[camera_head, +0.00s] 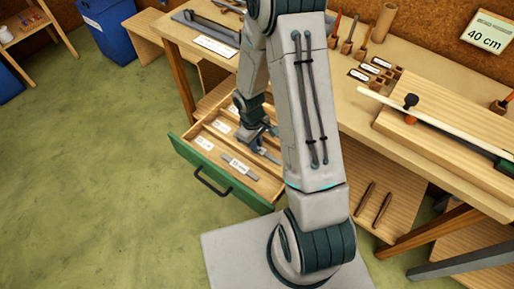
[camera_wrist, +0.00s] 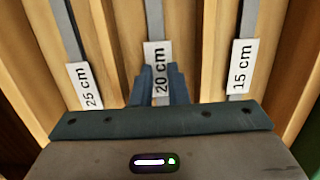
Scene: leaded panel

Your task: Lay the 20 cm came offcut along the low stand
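The 20 cm came offcut (camera_wrist: 155,22) is a grey strip lying in the middle channel of the open drawer, with a white "20 cm" label (camera_wrist: 159,54) on it. My gripper (camera_wrist: 160,70) is over this label, pointing down into the drawer. Its two fingers are a little apart, and part of the label shows between them. I cannot tell whether they touch the strip. In the head view my gripper (camera_head: 262,146) is low in the drawer, partly hidden by my arm. I cannot surely pick out the low stand; a low dark grey piece (camera_head: 205,26) lies at the bench's far left.
Strips labelled 25 cm (camera_wrist: 84,86) and 15 cm (camera_wrist: 241,66) lie in the neighbouring channels. Wooden dividers stand between them. The green-fronted drawer (camera_head: 205,172) juts out below the workbench (camera_head: 345,108). A wooden board (camera_head: 440,140) with a long pale strip is at right.

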